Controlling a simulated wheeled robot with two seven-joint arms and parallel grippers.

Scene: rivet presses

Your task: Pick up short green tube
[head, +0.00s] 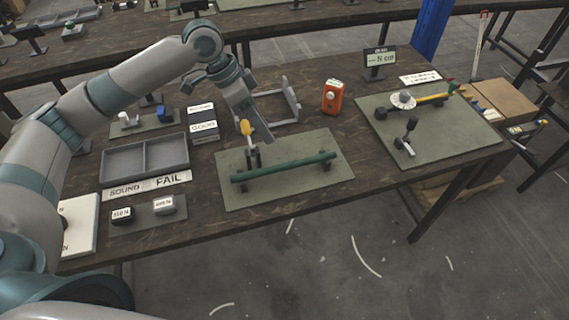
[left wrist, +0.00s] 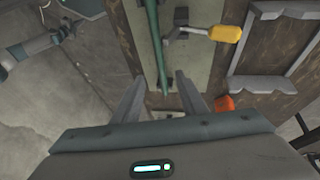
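A dark green tube (head: 283,167) lies across small dark supports on the green mat (head: 230,190). It is the only green tube I can make out clearly; it looks fairly long. My left gripper (head: 264,138) is over the mat, just behind the tube in the head view. In the left wrist view its two fingers (left wrist: 160,88) are apart, with nothing held between them. The tube (left wrist: 154,45) runs up the picture ahead of the fingers, its near end appearing in the gap. How high the fingers are above it is hard to tell.
A yellow-handled tool (head: 246,128) stands close to the left gripper. Behind are a grey bracket (head: 293,100) and an orange device (head: 333,97). A grey divided tray (head: 145,160) is at left. Another mat (head: 460,135) at right holds parts. A grey-teal link (left wrist: 35,45) may be my right arm.

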